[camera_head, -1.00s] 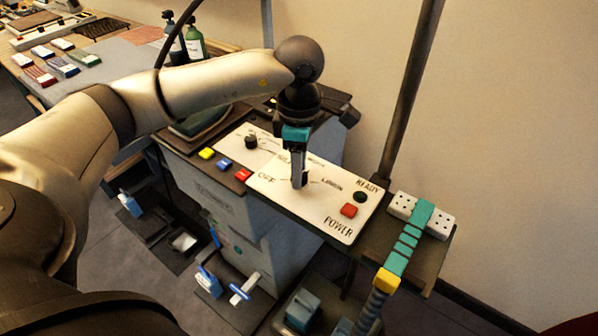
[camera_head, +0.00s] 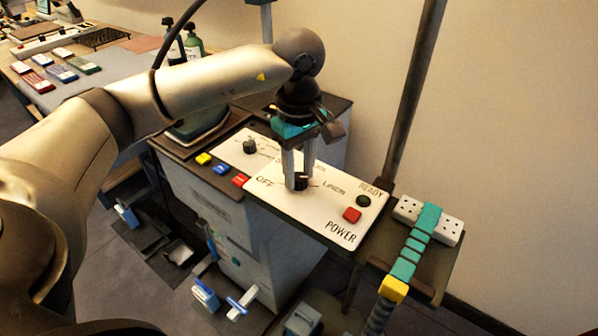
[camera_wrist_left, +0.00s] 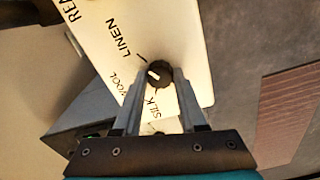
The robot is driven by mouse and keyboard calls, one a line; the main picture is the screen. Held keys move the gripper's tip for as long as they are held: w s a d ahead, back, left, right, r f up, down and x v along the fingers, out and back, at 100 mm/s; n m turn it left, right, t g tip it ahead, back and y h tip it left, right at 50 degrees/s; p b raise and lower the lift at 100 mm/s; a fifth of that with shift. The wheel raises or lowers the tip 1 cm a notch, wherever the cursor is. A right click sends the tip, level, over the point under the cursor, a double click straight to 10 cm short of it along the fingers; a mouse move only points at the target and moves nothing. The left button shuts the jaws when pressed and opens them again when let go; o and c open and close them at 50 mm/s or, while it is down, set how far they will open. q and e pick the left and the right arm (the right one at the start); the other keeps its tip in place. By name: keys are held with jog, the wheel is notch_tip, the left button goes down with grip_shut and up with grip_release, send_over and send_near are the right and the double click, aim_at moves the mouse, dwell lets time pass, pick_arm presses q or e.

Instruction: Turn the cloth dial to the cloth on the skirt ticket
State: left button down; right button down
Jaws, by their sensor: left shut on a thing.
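The cloth dial (camera_head: 301,181) is a small black knob on a white panel (camera_head: 290,205). My left gripper (camera_head: 296,180) points down at the panel and is shut on the dial, one finger on each side. In the left wrist view the dial (camera_wrist_left: 159,77) has a white pointer mark, and the words LINEN, WOOL and SILK stand around it. The mark points to the upper left, on the LINEN and WOOL side; I cannot tell exactly which word it meets. I cannot make out a skirt ticket. My right gripper is out of view.
A red POWER button (camera_head: 352,215) and a dark READY lamp (camera_head: 363,201) are right of the dial. Another black knob (camera_head: 249,146) is on the panel behind. Yellow, blue and red buttons (camera_head: 221,169) line its left. A dark pole (camera_head: 412,100) rises at the right.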

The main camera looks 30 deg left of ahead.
aim_at(299, 177)
pick_arm(q)
jog(key=shift+r, duration=0.1)
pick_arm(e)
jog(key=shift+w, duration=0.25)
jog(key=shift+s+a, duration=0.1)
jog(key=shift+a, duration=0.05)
pick_arm(q)
jog(key=c, duration=0.9)
grip_release()
jog(key=o, duration=0.4)
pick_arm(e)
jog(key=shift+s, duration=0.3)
pick_arm(q)
jog(key=shift+o, duration=0.2)
notch_tip(299, 177, up, 15)
jog(key=p, duration=0.3)
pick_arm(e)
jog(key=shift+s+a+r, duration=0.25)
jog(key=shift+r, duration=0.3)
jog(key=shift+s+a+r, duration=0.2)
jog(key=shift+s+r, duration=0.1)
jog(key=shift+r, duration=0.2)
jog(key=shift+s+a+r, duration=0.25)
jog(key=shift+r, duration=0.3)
